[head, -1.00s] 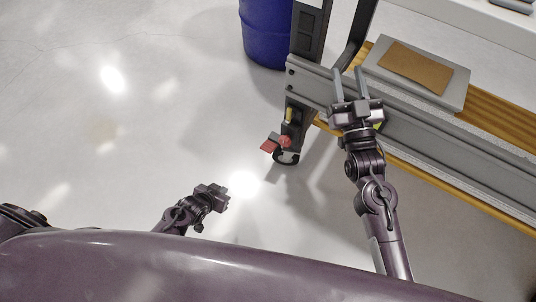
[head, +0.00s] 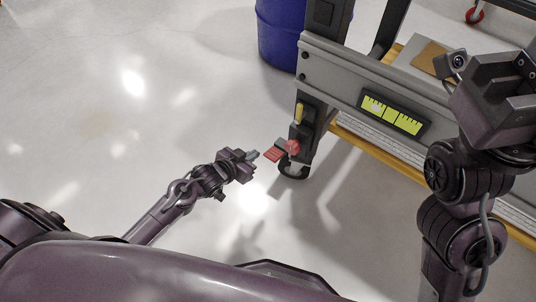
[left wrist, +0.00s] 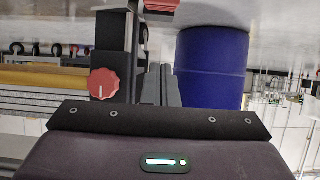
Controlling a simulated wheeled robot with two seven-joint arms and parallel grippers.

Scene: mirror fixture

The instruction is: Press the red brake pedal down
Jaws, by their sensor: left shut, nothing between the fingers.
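The red brake pedal (head: 271,153) sticks out from the foot of the fixture's dark leg, low above the floor. My left gripper (head: 256,155) is shut and empty, just left of the pedal in the head view. I cannot tell whether its tips touch the pedal. In the left wrist view the shut fingers (left wrist: 163,82) point up the picture, and a red part that looks like the pedal (left wrist: 162,4) is cut off at the top edge. My right gripper (head: 500,95) is large at the right; its fingers do not show clearly.
A red knob (head: 292,147) sits beside the pedal and also shows in the left wrist view (left wrist: 104,84). A caster (head: 293,171) is under the leg. A blue barrel (head: 279,35) stands behind. The grey beam (head: 335,75) carries a yellow-green gauge (head: 392,113). Floor at left is clear.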

